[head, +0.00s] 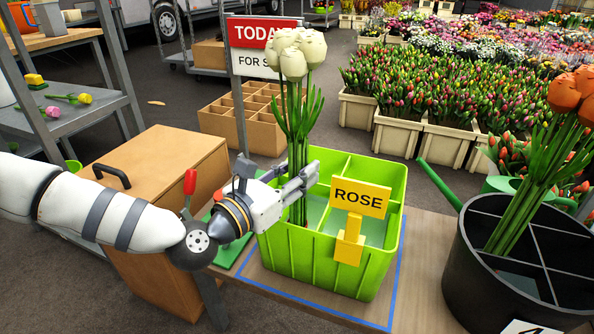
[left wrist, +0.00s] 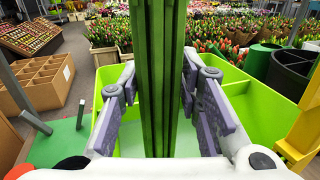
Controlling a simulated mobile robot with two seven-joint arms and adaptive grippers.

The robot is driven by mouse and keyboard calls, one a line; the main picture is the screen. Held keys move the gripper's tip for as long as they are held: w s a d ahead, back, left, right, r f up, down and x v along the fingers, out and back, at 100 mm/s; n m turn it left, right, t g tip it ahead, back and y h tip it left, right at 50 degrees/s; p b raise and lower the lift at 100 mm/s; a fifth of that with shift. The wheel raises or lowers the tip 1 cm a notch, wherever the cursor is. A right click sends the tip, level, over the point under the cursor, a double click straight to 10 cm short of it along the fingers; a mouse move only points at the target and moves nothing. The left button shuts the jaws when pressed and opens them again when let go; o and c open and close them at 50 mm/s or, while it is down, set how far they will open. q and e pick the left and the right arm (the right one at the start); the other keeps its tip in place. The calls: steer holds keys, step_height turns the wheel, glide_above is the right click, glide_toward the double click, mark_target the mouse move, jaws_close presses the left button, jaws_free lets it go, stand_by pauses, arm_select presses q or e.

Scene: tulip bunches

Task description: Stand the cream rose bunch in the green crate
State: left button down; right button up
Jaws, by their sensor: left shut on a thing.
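The cream rose bunch (head: 297,112), pale heads on long green stems, stands upright in my left gripper (head: 300,182). In the left wrist view its green stems (left wrist: 157,75) run between the two finger pads. The green crate (head: 330,262) is on the table below, divided into compartments, with a yellow ROSE sign (head: 360,198) on its front. The lower stems go down inside the crate's left side, behind its near wall. I cannot tell whether they touch the floor of the crate. My right gripper is not in view.
A black divided bucket (head: 470,262) with an orange bunch (head: 545,150) stands at right. A blue line (head: 397,275) borders the crate's spot. A red-and-white sale sign (head: 262,48) is behind the roses. A wooden box (head: 165,165) and a grey shelf (head: 75,118) are at left.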

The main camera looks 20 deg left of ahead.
arm_select(q)
steer(key=shift+f+b, duration=0.4)
steer(key=shift+f, duration=0.05)
steer(key=c, duration=1.1)
jaws_free()
steer(key=o, duration=0.6)
steer(key=shift+o, duration=0.2)
steer(key=v, duration=1.2)
